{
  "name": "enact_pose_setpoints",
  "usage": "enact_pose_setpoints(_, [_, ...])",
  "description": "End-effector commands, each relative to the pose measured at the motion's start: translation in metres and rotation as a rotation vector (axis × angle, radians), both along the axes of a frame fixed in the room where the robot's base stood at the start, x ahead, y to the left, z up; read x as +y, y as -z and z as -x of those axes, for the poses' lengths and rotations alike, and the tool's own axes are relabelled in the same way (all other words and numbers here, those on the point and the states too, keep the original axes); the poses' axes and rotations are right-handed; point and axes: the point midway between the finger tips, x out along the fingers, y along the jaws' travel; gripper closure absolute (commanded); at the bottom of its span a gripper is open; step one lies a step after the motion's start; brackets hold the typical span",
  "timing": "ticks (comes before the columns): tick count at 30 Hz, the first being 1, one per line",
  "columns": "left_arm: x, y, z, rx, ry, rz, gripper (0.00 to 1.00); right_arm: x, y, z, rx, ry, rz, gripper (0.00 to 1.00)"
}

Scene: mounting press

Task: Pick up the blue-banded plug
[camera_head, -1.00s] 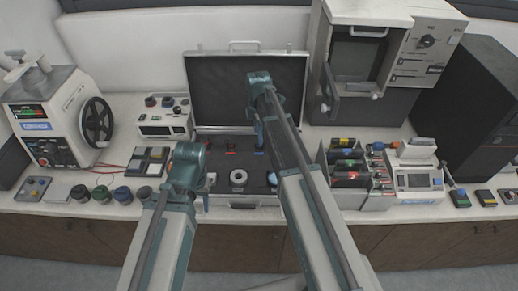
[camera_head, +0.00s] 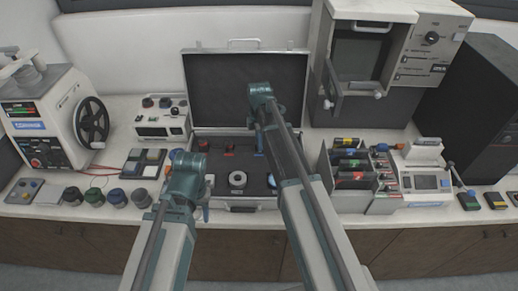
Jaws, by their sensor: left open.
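An open black case (camera_head: 246,83) stands at the back middle of the bench, its lid upright. In its tray, small blue parts show at the rear (camera_head: 259,144) and at the right front (camera_head: 271,181); I cannot tell which is the blue-banded plug. My left gripper (camera_head: 205,207) is open over the left front of the case, mostly hidden by its own wrist. My right arm's wrist (camera_head: 262,96) is in front of the lid and its forearm covers the tray's right side. The right gripper's fingers are not clearly visible.
Several round dark jars (camera_head: 116,197) line the front left, below a pad of square buttons (camera_head: 143,163). A press with a handwheel (camera_head: 92,122) stands far left. A rack of coloured cards (camera_head: 348,165) and a white device (camera_head: 424,182) stand right of the case.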

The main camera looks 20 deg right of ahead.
Motion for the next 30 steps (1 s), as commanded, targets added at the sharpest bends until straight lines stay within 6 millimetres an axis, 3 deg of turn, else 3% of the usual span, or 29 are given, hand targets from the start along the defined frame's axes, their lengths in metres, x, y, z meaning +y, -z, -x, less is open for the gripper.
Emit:
enact_pose_setpoints(17, [0.000,-0.004,0.000,0.000,0.000,0.000,0.50,0.000,-0.004,0.000,0.000,0.000,0.000,1.00])
enact_pose_setpoints(30, [0.000,-0.038,0.000,0.000,0.000,0.000,0.50,0.000,-0.038,0.000,0.000,0.000,0.000,1.00])
